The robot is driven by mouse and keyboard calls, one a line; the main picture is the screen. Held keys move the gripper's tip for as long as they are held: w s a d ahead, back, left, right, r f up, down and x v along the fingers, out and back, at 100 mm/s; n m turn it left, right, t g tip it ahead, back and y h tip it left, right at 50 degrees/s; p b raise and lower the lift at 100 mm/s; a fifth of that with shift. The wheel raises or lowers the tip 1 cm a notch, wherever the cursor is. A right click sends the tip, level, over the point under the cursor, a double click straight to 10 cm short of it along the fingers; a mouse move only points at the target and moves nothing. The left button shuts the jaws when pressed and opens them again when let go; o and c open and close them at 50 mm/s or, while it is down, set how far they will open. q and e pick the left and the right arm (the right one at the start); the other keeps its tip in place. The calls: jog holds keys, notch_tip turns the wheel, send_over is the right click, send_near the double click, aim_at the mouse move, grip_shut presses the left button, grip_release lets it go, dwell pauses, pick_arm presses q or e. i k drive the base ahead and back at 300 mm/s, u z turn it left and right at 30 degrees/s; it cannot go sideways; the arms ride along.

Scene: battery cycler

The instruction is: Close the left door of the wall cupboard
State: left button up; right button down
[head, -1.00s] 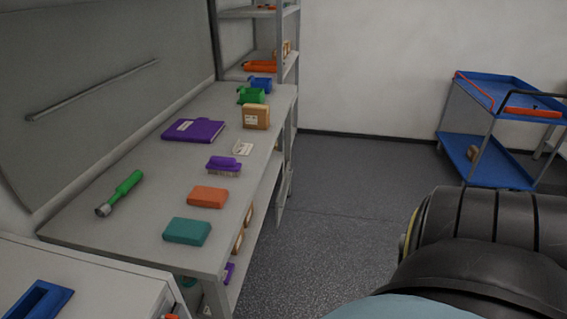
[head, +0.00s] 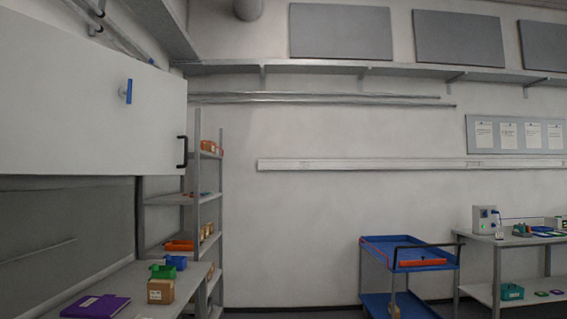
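The wall cupboard shows at the upper left of the head view as a broad white door panel (head: 80,110) above the workbench. A black bar handle (head: 181,152) is near its right edge, and a small blue fitting (head: 128,91) sits on its face. The cupboard's inside is hidden, and the panel runs out of the picture at the left. I cannot tell from this view which door this is or how far it stands open. Neither of my grippers is in view.
Below are the workbench (head: 135,285) with a purple binder (head: 95,306) and a cardboard box (head: 161,291), and a grey shelf rack (head: 196,225). A blue trolley (head: 408,262) stands right of centre. A bench (head: 515,240) with devices is at the far right.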

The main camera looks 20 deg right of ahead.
aim_at(63, 112)
jog(key=z, duration=2.25)
jog(key=i, duration=0.15)
jog(key=u, duration=1.2)
jog(key=i, duration=1.6)
jog(key=u, duration=1.45)
jog(key=i, duration=0.65)
jog(key=u, duration=0.65)
